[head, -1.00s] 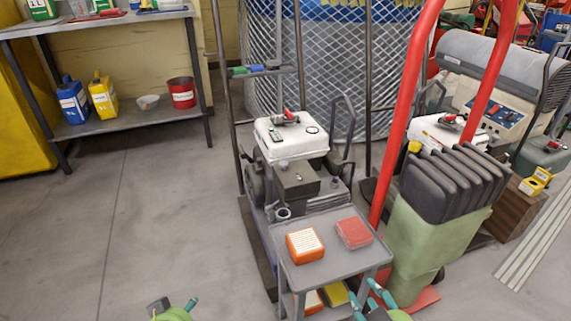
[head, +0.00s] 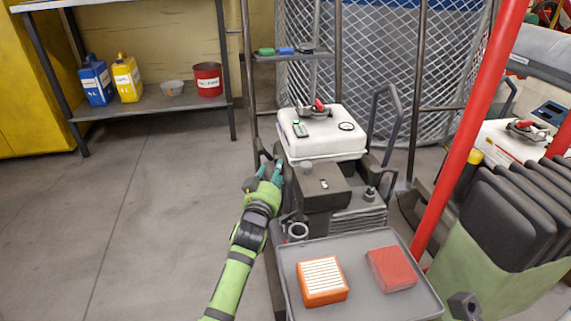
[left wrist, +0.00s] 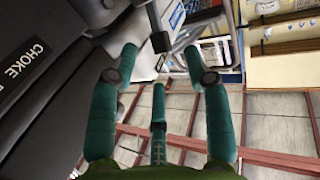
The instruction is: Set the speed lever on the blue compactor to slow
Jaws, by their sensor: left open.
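A machine with a white tank (head: 322,130) and a dark engine body (head: 322,186) stands mid-picture in the head view; most of its lower part is hidden, and I see no clear blue on it. My left gripper (head: 270,166) is open at the left side of its engine. In the left wrist view, a dark lever with a block-shaped end (left wrist: 160,42) shows between the spread teal fingers (left wrist: 159,60), with no clear contact. A dark panel marked CHOKE (left wrist: 22,66) is at the left there. I cannot read any speed marking.
A grey cart (head: 425,290) with an orange box (head: 321,282) and a red box (head: 391,268) stands in front of the machine. A red post (head: 470,130) and black cushions (head: 500,215) crowd the right. A shelf (head: 150,106) stands back left. Floor at left is clear.

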